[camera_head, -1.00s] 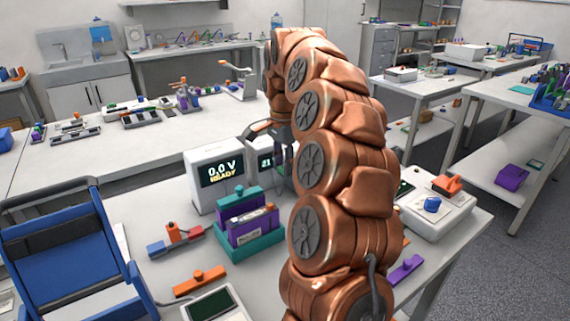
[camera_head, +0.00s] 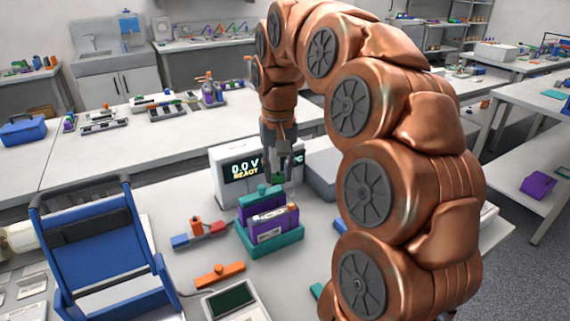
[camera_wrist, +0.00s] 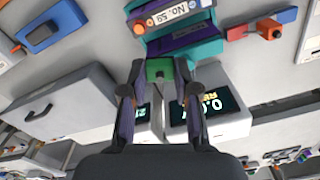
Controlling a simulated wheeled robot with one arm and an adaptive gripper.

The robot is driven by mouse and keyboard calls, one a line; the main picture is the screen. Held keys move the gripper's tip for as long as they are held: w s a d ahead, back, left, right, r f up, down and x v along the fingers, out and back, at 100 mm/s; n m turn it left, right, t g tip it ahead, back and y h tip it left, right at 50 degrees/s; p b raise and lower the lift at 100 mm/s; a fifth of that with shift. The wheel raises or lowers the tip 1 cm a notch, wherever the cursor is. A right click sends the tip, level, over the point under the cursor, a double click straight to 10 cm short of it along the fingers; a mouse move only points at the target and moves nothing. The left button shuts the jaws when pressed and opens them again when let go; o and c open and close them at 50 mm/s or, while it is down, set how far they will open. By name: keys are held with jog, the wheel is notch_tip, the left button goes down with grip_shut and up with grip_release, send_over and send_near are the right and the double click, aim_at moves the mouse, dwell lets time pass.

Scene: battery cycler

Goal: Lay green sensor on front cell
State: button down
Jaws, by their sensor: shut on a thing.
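A small green sensor (camera_wrist: 160,70) is held between the fingertips of my gripper (camera_wrist: 160,86) in the wrist view. In the head view my gripper (camera_head: 284,176) points down in front of the 0.0 V display, above and behind the teal holder (camera_head: 272,248); the sensor is hard to make out there. The holder carries purple cells. The front cell (camera_head: 270,228) has a white label and a pale top with an orange end; its label also shows in the wrist view (camera_wrist: 172,15). A teal piece (camera_head: 262,192) sits over the rear cell.
A white tester (camera_head: 225,160) with a lit display stands close behind the gripper. A red-blue clamp (camera_head: 200,232) and an orange-handled piece (camera_head: 219,273) lie left of the holder. A blue folding frame (camera_head: 105,245) stands at the left.

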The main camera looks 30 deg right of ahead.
aim_at(274, 213)
jog(key=shift+s+a+f+n+b, duration=0.25)
jog(key=shift+s+a+f+n, duration=0.25)
jog(key=shift+f+n, duration=0.25)
jog(key=shift+s+a+f+n+b, duration=0.3)
jog(key=shift+s+a+f+n, duration=0.25)
jog(key=shift+f, duration=0.35)
jog(key=shift+s+a+f+n+b, duration=0.25)
jog(key=shift+s+a+f+n, duration=0.15)
jog(key=shift+f+n, duration=0.35)
jog(key=shift+w+f+b, duration=0.1)
jog(key=shift+f+b, duration=0.3)
jog(key=shift+f, duration=0.2)
dwell(1.1)
jog(key=c, duration=0.8)
grip_release()
jog(key=shift+r, duration=0.1)
jog(key=shift+r, duration=5.9)
